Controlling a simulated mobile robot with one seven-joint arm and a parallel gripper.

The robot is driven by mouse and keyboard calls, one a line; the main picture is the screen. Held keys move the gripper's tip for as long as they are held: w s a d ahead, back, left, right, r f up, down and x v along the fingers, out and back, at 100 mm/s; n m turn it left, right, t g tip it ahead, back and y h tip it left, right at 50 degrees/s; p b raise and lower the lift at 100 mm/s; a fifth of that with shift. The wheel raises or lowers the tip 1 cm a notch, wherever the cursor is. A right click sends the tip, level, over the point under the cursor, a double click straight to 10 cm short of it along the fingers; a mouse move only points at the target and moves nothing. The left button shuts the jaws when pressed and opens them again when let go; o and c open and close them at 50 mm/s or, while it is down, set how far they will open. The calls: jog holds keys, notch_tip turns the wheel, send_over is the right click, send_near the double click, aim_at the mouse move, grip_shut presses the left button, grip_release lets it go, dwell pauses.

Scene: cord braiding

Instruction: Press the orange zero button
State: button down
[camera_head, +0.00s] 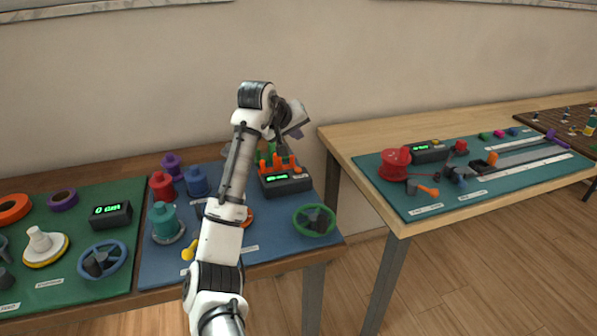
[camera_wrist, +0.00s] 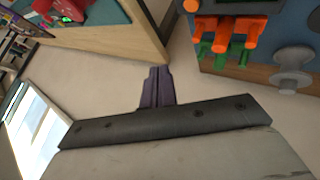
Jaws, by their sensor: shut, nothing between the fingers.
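My gripper shows in the wrist view (camera_wrist: 157,72), its dark fingers together with nothing between them. In the head view my wrist is raised above the back of the blue board (camera_head: 265,240), and the fingertips are hard to make out. A black box with a green display (camera_head: 286,182) stands on this board, with several orange upright pieces (camera_head: 279,163) around its back edge. Orange pieces (camera_wrist: 228,25) show at the wrist view's upper right, apart from my fingers. No button can be clearly picked out as the orange zero button; my arm covers part of the board.
Green pieces (camera_wrist: 222,47) and a grey round knob (camera_wrist: 293,70) are near the orange pieces. A green wheel (camera_head: 314,220) is at the blue board's right. A second table (camera_head: 390,215) to the right bears a red spool (camera_head: 395,163). Floor lies in the gap between tables.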

jog(key=b, duration=0.5)
send_over(298, 170)
jog(key=f, duration=0.6)
jog(key=shift+s+a+f, duration=0.1)
jog(key=shift+s+a, duration=0.1)
jog(key=shift+s, duration=0.15)
jog(key=shift+f, duration=0.9)
jog(key=shift+f, duration=0.1)
jog(key=shift+f, duration=0.35)
jog(key=shift+f, duration=0.4)
dwell(0.7)
jog(key=shift+r, duration=0.1)
jog(key=shift+r+p, duration=0.7)
jog(key=shift+p, duration=0.4)
